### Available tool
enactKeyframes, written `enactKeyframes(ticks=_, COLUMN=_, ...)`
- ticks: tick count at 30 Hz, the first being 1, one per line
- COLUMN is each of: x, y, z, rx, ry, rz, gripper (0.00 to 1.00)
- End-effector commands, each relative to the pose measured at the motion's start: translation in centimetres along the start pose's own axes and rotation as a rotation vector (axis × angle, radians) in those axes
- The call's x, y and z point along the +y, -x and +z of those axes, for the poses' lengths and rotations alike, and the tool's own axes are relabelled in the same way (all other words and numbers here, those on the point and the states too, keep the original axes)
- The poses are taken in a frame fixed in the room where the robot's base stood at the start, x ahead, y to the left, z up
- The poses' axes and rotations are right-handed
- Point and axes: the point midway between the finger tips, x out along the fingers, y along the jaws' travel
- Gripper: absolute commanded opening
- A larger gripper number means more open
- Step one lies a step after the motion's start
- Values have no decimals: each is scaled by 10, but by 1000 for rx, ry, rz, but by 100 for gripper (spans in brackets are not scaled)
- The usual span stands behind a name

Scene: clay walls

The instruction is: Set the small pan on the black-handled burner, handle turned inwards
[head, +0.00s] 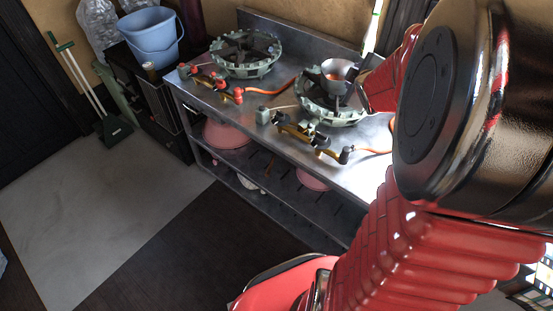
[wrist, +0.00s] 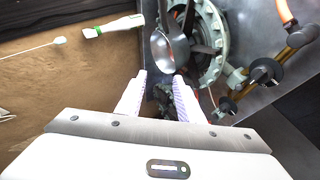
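The small metal pan (head: 338,68) sits over the near-right burner (head: 331,112), towards the far side of its ring. This burner has black handles (head: 345,154) at its front. The wrist view shows the pan (wrist: 162,52) from above, overlapping the edge of the burner ring (wrist: 222,40). A grey strip like its handle runs to the top of the picture; its exact direction is hard to tell. My gripper (wrist: 160,76) is open, with both pale fingers apart just short of the pan and nothing clearly between them. In the head view my arm hides the gripper.
A second burner (head: 245,54) with red handles stands to the left on the steel table (head: 375,160). An orange hose crosses between them. A blue bucket (head: 151,36) is at the back left. Pink bowls sit on the lower shelf. Floor in front is clear.

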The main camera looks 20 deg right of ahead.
Motion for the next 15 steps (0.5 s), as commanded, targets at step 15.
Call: enactKeyframes(ticks=15, x=-74, y=130, z=-91, rx=-106, ry=-441, rz=-233, gripper=34)
